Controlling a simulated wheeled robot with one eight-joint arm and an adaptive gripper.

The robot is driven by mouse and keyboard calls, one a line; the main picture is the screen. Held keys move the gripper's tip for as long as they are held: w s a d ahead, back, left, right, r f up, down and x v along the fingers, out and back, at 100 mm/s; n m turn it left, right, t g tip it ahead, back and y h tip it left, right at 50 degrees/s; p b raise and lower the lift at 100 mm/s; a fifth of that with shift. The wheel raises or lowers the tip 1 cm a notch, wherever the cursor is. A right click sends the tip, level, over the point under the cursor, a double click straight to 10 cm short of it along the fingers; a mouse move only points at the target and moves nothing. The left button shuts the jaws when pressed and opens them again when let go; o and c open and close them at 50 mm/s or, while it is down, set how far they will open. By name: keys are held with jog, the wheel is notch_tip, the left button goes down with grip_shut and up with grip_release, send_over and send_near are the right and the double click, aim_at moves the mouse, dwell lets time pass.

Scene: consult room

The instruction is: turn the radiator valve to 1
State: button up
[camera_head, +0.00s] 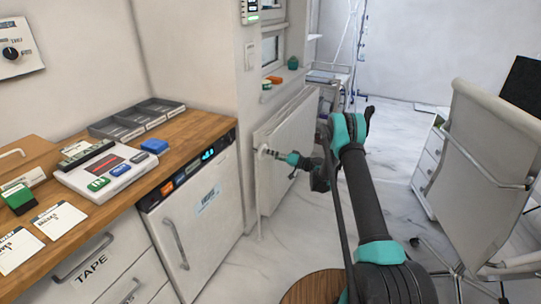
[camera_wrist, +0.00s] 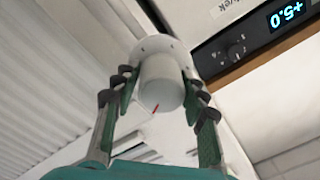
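The radiator valve is a white round knob (camera_wrist: 162,85) with a wider collar behind it and a short red mark on its near rim. No numbers on it are legible. In the head view the valve (camera_head: 263,151) sticks out at the near end of the white radiator (camera_head: 283,140). My gripper (camera_head: 277,155) is level with it, its fingertips at the knob. In the wrist view my gripper (camera_wrist: 160,92) has one finger on each side of the knob, very near its sides. Whether the pads touch it cannot be told.
A wooden counter (camera_head: 195,128) with a fridge (camera_head: 205,218) below it stands left of the radiator. A white chair (camera_head: 485,150) stands at the right. A round wooden top (camera_head: 315,288) is low in front. Marble floor (camera_head: 395,150) is clear beyond my arm.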

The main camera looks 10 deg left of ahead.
jog(key=o, duration=0.3)
jog(key=v, duration=1.2)
jog(key=shift+w, duration=0.1)
